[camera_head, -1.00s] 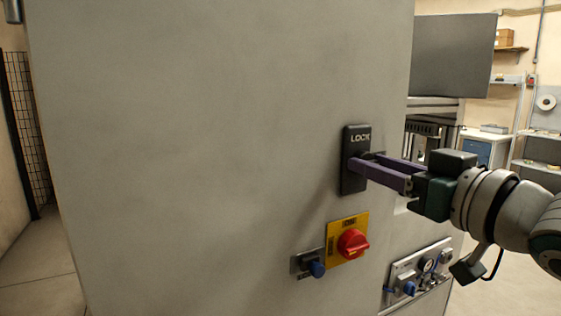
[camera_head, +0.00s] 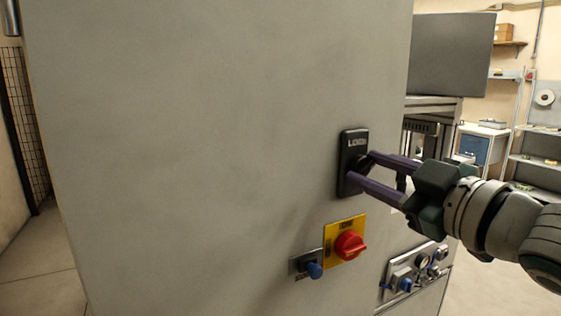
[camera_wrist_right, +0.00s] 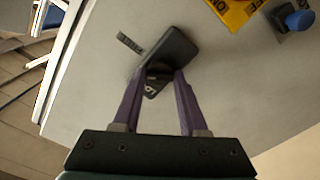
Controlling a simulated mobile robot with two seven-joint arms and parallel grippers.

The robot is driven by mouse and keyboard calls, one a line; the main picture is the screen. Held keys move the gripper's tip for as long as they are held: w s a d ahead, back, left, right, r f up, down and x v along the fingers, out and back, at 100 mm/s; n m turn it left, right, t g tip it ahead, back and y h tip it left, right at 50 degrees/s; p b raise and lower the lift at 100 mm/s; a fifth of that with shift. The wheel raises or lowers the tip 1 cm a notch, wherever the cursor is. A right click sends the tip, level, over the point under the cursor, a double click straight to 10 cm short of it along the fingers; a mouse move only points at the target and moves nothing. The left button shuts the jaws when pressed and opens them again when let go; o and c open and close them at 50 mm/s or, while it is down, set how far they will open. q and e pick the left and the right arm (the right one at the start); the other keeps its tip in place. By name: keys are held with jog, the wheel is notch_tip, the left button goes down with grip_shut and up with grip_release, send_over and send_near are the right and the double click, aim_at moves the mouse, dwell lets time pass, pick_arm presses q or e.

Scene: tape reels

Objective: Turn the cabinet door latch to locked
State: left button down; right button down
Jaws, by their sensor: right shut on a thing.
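The cabinet door latch is a black plate marked LOCK (camera_head: 354,146) on the grey cabinet face (camera_head: 200,150). The plate also shows in the right wrist view (camera_wrist_right: 174,52). My right gripper (camera_head: 358,172) is at the plate from the right, its two purple fingers on either side of the latch's dark knob. In the right wrist view my right gripper (camera_wrist_right: 164,76) is shut on the knob, which the fingertips partly hide. The knob's exact angle is hard to tell. My left gripper is not in view.
Below the latch are a red rotary switch (camera_head: 349,246) on a yellow plate and a blue knob (camera_head: 314,270). A panel with gauges and a blue knob (camera_head: 405,284) sits lower right. Shelves and a blue cabinet stand behind on the right.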

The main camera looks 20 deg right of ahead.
jog(key=n, duration=0.5)
jog(key=shift+n, duration=0.3)
jog(key=n, duration=0.3)
jog(key=shift+n+p, duration=0.3)
jog(key=shift+n, duration=0.9)
jog(key=shift+c, duration=2.2)
grip_release()
jog(key=s+b, duration=0.3)
jog(key=s, duration=0.7)
jog(key=shift+d, duration=0.35)
